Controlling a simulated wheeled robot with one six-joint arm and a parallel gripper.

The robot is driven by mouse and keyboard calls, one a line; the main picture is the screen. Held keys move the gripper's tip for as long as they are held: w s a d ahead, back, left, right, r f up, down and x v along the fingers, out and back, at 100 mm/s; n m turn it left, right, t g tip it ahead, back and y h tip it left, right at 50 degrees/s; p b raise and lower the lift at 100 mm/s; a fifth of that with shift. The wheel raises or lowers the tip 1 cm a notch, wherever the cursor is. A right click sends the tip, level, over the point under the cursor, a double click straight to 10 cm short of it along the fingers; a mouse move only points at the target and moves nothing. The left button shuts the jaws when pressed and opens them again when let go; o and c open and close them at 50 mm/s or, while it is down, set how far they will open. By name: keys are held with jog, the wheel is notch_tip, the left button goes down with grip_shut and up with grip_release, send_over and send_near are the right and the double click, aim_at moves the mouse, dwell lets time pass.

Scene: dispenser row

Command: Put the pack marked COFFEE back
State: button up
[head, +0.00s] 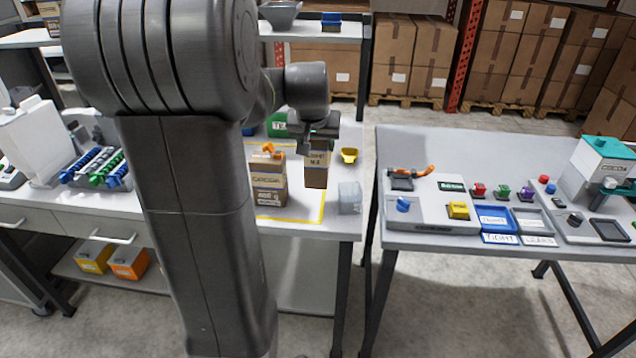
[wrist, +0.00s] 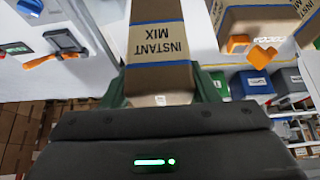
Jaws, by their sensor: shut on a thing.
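My gripper (head: 318,138) is shut on a brown pack (head: 316,177) and holds it upright over the left table, right of a second pack. The held pack's pale label is partly covered by the fingers in the head view and too small to read surely. In the wrist view the held pack (wrist: 160,75) shows a label reading INSTANT MIX. The second brown pack (head: 268,190), with an orange clip on top, stands inside a yellow outline on the table. It also shows in the wrist view (wrist: 262,20), with a similar label. I cannot read COFFEE on either.
A pale block (head: 350,198) and a yellow scoop (head: 349,155) lie near the table's right edge. A green bin (head: 278,125) stands behind. A gap separates this table from the right table (head: 470,150), which carries devices and small trays. A shelf (head: 310,30) stands behind.

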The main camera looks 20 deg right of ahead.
aim_at(315, 163)
notch_tip(315, 163, down, 8)
jog(key=shift+f, duration=0.1)
jog(key=shift+a, duration=0.1)
jog(key=shift+f, duration=0.1)
jog(key=o, duration=1.3)
jog(key=shift+s+a+r, duration=0.1)
jog(key=shift+s+r, duration=0.15)
jog(key=shift+r, duration=0.4)
jog(key=v, duration=1.1)
jog(key=shift+f, duration=0.1)
